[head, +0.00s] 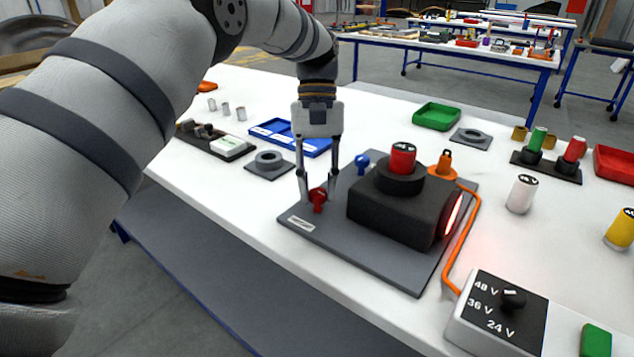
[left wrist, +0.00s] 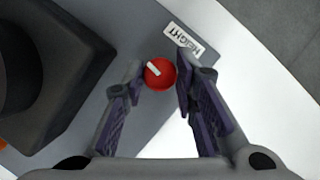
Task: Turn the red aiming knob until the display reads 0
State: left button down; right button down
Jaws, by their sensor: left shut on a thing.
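The red knob (head: 318,204) stands at the near left corner of a grey base plate (head: 378,262). My left gripper (head: 318,192) comes down over it from above, a finger on each side. In the left wrist view the knob (left wrist: 161,76) sits between the fingertips (left wrist: 159,74), which are shut on it. Its white pointer mark points to the upper left there. A label reading HEIGHT (left wrist: 184,39) lies beside the knob. A red-lit panel (head: 453,214) is on the right side of the black box (head: 388,209); its reading is not legible. My right gripper is not seen.
An orange cable (head: 474,225) runs to a voltage box (head: 497,315). A blue tray (head: 290,137) and a grey ring fixture (head: 269,163) lie left of the plate.

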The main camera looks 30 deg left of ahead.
pick_arm(q)
jog(key=shift+n+h, duration=0.3)
jog(key=shift+n, duration=0.4)
jog(key=c, duration=1.3)
grip_release()
jog(key=v, duration=0.7)
jog(key=shift+r, duration=0.3)
